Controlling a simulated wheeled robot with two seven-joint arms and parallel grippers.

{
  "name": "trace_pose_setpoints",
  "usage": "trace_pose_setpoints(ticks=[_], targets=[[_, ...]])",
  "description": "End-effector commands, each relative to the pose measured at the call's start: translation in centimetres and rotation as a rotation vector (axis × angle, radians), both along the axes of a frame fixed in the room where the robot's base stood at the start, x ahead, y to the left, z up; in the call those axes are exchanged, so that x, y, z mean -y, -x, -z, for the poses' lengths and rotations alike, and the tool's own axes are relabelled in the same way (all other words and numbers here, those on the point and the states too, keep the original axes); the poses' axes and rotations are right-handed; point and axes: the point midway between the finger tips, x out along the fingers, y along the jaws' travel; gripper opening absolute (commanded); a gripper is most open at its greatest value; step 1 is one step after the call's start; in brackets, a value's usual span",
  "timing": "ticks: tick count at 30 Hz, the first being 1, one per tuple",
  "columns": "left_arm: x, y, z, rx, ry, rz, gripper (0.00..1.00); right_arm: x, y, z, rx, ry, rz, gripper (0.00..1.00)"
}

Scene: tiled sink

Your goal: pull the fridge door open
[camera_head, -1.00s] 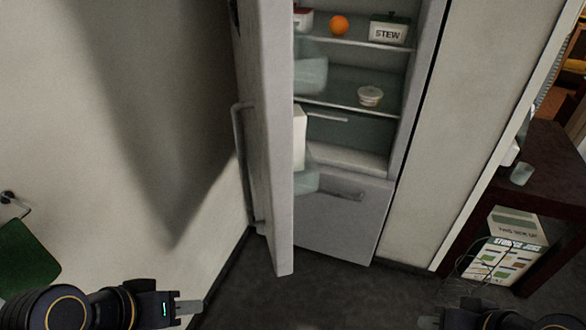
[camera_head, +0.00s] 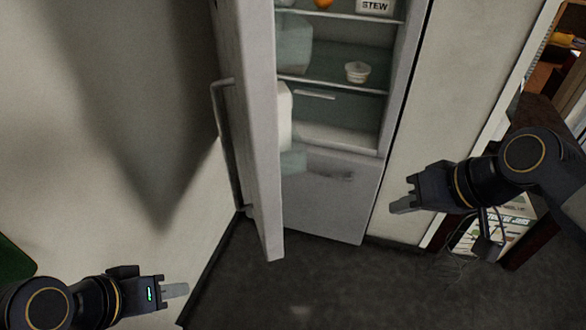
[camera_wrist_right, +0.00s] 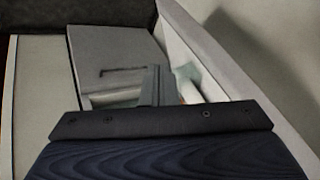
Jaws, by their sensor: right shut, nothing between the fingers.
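The fridge door (camera_head: 252,130) stands wide open, swung out toward me, with its long handle (camera_head: 217,120) on the left face near the wall. The fridge interior (camera_head: 330,112) shows shelves with an orange, a STEW container and a small white tub. My right gripper (camera_head: 392,208) is shut and empty, apart from the door, in front of the wall right of the fridge. In the right wrist view its fingers (camera_wrist_right: 157,84) point toward the fridge. My left gripper (camera_head: 186,290) is at the lower left, apart from the door; its fingers look closed together, with nothing visible in them.
A lower fridge drawer front (camera_head: 330,195) is shut below the shelves. A dark shelf unit (camera_head: 545,115) with a box stands at the right, partly behind my right arm. The dark floor (camera_head: 310,285) in front of the fridge is clear.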

Motion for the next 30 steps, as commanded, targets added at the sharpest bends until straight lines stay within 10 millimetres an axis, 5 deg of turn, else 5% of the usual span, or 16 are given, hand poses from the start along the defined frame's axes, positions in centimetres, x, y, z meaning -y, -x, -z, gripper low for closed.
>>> trace_pose_setpoints(ticks=[6, 12, 20, 30], targets=[[0.0, 0.0, 2.0, 0.000, 0.000, 0.000, 0.36, -4.4, -8.8, -1.6, 0.000, -0.016, -0.191, 0.00], [0.0, 0.0, 2.7, 0.000, 0.000, 0.000, 0.36, -8.2, -13.6, -2.1, 0.011, -0.024, -0.308, 0.00], [0.0, 0.0, 2.7, 0.000, 0.000, 0.000, 0.36, -9.8, -14.7, -1.1, 0.010, -0.026, -0.332, 0.00], [0.0, 0.0, 2.4, 0.000, 0.000, 0.000, 0.36, -13.7, -16.2, 4.5, 0.008, -0.025, -0.332, 0.00]])
